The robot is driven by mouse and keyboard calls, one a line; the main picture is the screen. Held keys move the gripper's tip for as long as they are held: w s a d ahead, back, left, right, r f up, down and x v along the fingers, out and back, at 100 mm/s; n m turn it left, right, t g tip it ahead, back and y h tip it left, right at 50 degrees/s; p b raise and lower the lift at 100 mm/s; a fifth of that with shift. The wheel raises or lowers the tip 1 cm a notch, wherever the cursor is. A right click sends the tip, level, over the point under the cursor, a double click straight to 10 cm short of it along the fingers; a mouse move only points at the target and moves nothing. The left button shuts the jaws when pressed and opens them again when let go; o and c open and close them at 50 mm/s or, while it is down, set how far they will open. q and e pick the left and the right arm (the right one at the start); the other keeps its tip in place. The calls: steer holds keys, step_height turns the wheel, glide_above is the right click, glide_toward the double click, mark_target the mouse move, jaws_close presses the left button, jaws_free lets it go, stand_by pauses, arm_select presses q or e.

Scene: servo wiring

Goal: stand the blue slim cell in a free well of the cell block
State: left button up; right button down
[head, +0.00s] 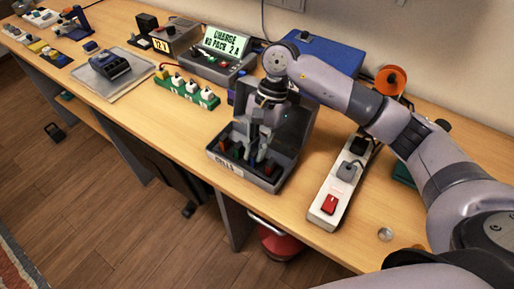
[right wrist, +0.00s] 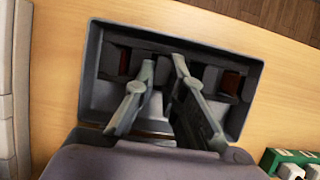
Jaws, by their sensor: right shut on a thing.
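My right gripper (head: 254,160) reaches down into an open grey box (head: 243,177) with a label on its front. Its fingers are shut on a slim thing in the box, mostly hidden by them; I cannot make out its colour. In the right wrist view the two fingers (right wrist: 164,72) point into the same box (right wrist: 92,70), between compartments with dark and red pieces (right wrist: 230,82). No blue slim cell shows clearly. A dark block (head: 110,66) on a silver mat at the upper left looks like the cell block; its wells are too small to judge. My left gripper is not in view.
The box's raised lid (head: 290,122) stands behind the gripper. A white power strip (head: 336,190) is to its right. A green block with white knobs (head: 187,90) and a charger (head: 215,66) lie to the left. The silver mat (head: 121,90) has bare room around the dark block.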

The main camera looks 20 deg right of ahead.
steer(key=shift+f, duration=0.25)
steer(key=c, duration=1.6)
jaws_free()
steer(key=shift+r, duration=0.1)
steer(key=v, duration=1.2)
